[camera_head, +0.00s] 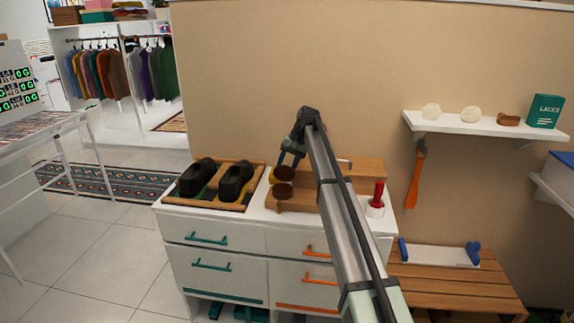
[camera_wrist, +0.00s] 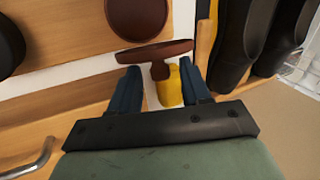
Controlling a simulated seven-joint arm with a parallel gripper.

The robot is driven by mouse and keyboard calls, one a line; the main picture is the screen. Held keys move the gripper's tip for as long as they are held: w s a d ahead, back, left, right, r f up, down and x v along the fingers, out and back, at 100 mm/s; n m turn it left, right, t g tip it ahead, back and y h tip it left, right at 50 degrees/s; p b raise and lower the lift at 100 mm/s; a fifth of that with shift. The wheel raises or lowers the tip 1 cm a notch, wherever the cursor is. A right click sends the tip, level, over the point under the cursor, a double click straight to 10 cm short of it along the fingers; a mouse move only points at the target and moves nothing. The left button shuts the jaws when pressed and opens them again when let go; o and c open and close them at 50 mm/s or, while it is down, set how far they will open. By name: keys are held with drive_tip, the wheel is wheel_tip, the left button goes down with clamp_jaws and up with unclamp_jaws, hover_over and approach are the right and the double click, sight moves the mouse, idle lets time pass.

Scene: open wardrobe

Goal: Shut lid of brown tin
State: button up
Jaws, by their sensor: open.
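My gripper (camera_head: 290,160) is open, pointing down at the cabinet top. In the wrist view its two blue fingers (camera_wrist: 159,84) are apart. A brown round piece, which looks like the tin's raised lid (camera_wrist: 153,53), stands nearly edge-on just beyond the fingertips. Another brown disc, apparently the tin's body (camera_wrist: 137,17), lies flat beyond it. In the head view the lid (camera_head: 283,173) is just below the fingers and the body (camera_head: 283,190) is in front of it. A yellow thing (camera_wrist: 174,90) shows between the fingers; I cannot tell whether they touch it.
Black shoes (camera_head: 234,181) stand in a wooden tray (camera_head: 206,204) to the left. A wooden board (camera_head: 307,202) lies on the white cabinet (camera_head: 210,228). A red-handled tool (camera_head: 377,193) stands in a white cup to the right. A beige wall (camera_head: 250,70) rises behind.

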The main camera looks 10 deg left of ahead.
drive_tip(key=shift+c, duration=0.4)
clamp_jaws()
drive_tip(key=shift+s, duration=0.1)
